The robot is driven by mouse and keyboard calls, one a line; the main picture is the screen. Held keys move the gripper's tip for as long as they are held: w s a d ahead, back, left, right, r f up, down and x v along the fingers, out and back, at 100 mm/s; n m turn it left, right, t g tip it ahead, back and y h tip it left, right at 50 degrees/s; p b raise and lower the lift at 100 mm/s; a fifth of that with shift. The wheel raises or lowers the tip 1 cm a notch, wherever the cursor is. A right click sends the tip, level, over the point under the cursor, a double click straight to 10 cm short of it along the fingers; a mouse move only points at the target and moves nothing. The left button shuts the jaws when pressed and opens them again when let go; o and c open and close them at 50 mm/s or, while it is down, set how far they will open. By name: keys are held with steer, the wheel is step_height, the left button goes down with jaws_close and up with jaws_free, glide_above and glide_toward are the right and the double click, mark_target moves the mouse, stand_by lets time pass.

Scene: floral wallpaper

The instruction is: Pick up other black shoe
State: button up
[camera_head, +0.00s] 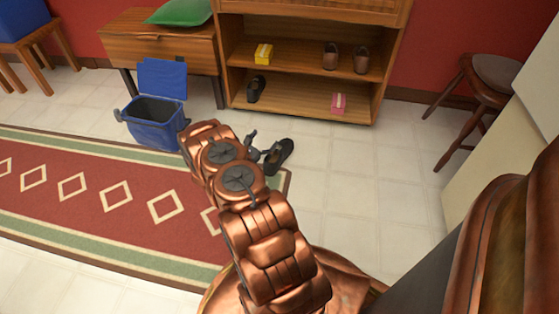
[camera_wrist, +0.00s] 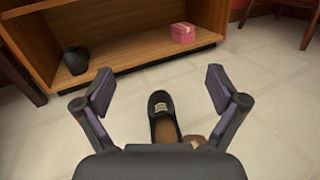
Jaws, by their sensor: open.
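A black shoe (camera_head: 279,155) lies on the tiled floor in front of the wooden shelf. In the wrist view this black shoe (camera_wrist: 160,117) lies between my open fingers, its toe toward the shelf and its near part hidden by the gripper body. My gripper (camera_head: 262,148) is open and empty next to the shoe; its fingers (camera_wrist: 158,92) stand apart on either side. Another black shoe (camera_head: 256,88) is on the lower shelf at the left. It also shows in the wrist view (camera_wrist: 76,60).
The wooden shelf (camera_head: 300,103) also holds a pink box (camera_head: 338,103), a yellow box (camera_head: 263,53) and a pair of brown shoes (camera_head: 346,58). A blue bin (camera_head: 155,120) and a red rug (camera_head: 100,190) are left. A stool (camera_head: 480,95) stands right. Floor there is clear.

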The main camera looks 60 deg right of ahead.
mark_target(267, 170)
step_height(267, 170, down, 20)
steer(key=n+t+b, duration=0.1)
steer(key=b, duration=0.2)
steer(key=n+t+b, duration=0.1)
steer(key=b, duration=0.2)
steer(key=shift+f+t, duration=0.25)
steer(key=shift+t, duration=0.15)
steer(key=shift+n, duration=0.3)
steer(key=d, duration=0.2)
steer(key=d+b, duration=0.1)
steer(key=d, duration=0.1)
steer(key=d+b, duration=0.1)
steer(key=shift+w+d, duration=0.3)
steer(key=shift+d, duration=0.1)
steer(key=shift+w+d+r+b, duration=0.1)
steer(key=shift+d+b, duration=0.2)
steer(key=shift+d, duration=0.2)
steer(key=shift+c, duration=0.4)
steer(key=c, duration=1.3)
